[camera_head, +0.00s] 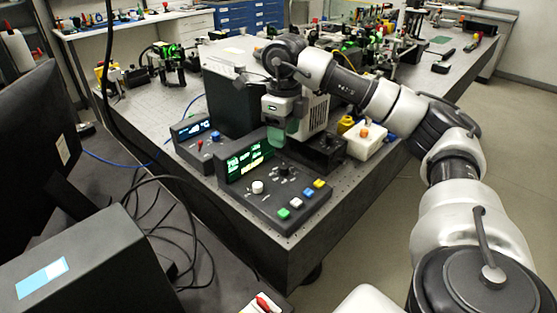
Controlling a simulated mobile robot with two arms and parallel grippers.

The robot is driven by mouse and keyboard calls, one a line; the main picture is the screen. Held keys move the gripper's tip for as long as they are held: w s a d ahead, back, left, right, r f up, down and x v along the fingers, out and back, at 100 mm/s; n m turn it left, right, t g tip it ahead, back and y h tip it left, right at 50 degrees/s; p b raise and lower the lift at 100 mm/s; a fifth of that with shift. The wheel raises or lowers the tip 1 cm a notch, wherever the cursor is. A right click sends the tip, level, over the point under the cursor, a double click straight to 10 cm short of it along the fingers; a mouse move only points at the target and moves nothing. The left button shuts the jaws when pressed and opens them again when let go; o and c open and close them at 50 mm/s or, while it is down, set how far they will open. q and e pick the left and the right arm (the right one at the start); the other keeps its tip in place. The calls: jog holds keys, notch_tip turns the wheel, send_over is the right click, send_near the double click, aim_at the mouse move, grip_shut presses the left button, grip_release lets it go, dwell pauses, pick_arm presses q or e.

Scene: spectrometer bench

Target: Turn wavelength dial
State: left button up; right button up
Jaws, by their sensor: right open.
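A dark control console (270,205) with a lit green display (247,160) sits at the near corner of the optical table. On its sloped panel are a white round knob (257,187) and a dark knob (283,170) further back. I cannot read which one is the wavelength dial. My right gripper (284,137) hangs above the back of the console, behind and above both knobs, with green patches at its lower end. It is open, and nothing shows in it; it appears apart from the knobs. My left gripper is out of view.
Coloured buttons (297,202) line the console's front right. A smaller display unit (195,135) stands to its left, a tall black box (232,103) behind. A white block (365,139) stands at the right. Cables and a monitor (40,130) crowd the left; optics fill the table's back.

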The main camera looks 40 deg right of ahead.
aim_at(284, 166)
jog(key=f, duration=0.3)
jog(key=shift+s+f, duration=0.2)
jog(key=shift+s, duration=0.1)
jog(key=f, duration=0.4)
jog(key=shift+w+f, duration=0.1)
jog(key=shift+w, duration=0.1)
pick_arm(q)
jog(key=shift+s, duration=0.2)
pick_arm(e)
jog(key=shift+f, duration=0.7)
jog(key=shift+c, duration=0.4)
jog(key=c, duration=0.8)
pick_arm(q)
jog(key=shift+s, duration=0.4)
pick_arm(e)
jog(key=shift+c, duration=0.2)
